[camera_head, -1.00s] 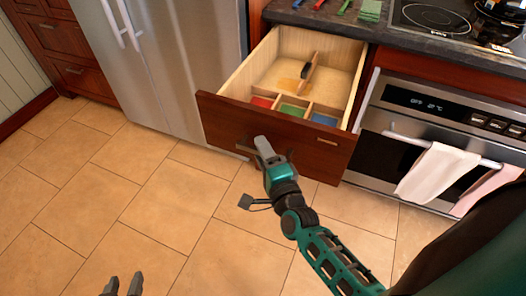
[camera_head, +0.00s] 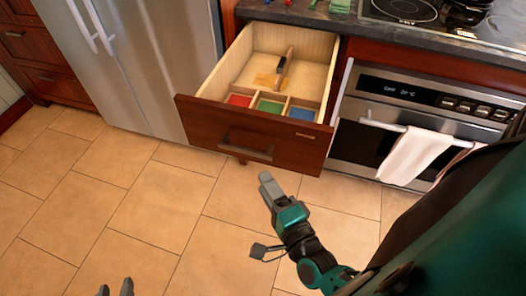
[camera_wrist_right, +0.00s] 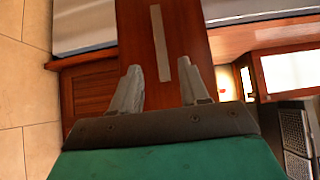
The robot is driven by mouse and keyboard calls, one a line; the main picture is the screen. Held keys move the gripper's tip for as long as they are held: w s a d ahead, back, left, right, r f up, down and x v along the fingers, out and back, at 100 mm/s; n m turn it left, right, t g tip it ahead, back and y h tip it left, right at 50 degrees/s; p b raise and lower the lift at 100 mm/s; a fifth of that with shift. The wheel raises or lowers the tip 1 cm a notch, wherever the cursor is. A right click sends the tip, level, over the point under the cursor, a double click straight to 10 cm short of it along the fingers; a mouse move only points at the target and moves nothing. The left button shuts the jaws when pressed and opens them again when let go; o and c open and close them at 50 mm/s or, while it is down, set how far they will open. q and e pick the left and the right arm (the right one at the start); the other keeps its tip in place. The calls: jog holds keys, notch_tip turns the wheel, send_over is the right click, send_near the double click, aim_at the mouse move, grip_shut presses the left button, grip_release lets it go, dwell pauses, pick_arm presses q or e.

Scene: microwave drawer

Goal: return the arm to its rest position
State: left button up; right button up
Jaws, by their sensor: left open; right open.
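My right gripper (camera_head: 268,188) is in front of and below the open drawer in the head view, apart from its handle (camera_head: 246,148). In the right wrist view my right gripper (camera_wrist_right: 160,88) shows its two fingers spread with nothing between them. The drawer front and its light handle strip (camera_wrist_right: 160,43) lie beyond the fingers. My left gripper (camera_head: 116,288) shows only as fingertips at the bottom edge of the head view. Its fingers are apart and empty.
The wooden drawer (camera_head: 228,88) stands pulled out, with red, green and blue compartments and a brush-like item inside. A fridge (camera_head: 150,65) is left of it. An oven (camera_head: 400,120) with a white towel (camera_head: 412,155) is to the right. The tiled floor (camera_head: 130,205) is clear.

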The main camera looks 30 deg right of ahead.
dwell(0.5)
jog(key=f+n+g+y, duration=0.1)
jog(key=n+g, duration=0.1)
jog(key=n, duration=0.5)
jog(key=s+a+f+n+g+y, duration=0.1)
jog(key=f+n+g, duration=0.1)
jog(key=n, duration=0.5)
jog(key=a+f+n+g+y, duration=0.1)
jog(key=f+n+g, duration=0.1)
jog(key=n, duration=0.5)
jog(key=shift+s+f+g+y, duration=0.2)
jog(key=shift+g+y, duration=0.1)
jog(key=shift+g, duration=0.3)
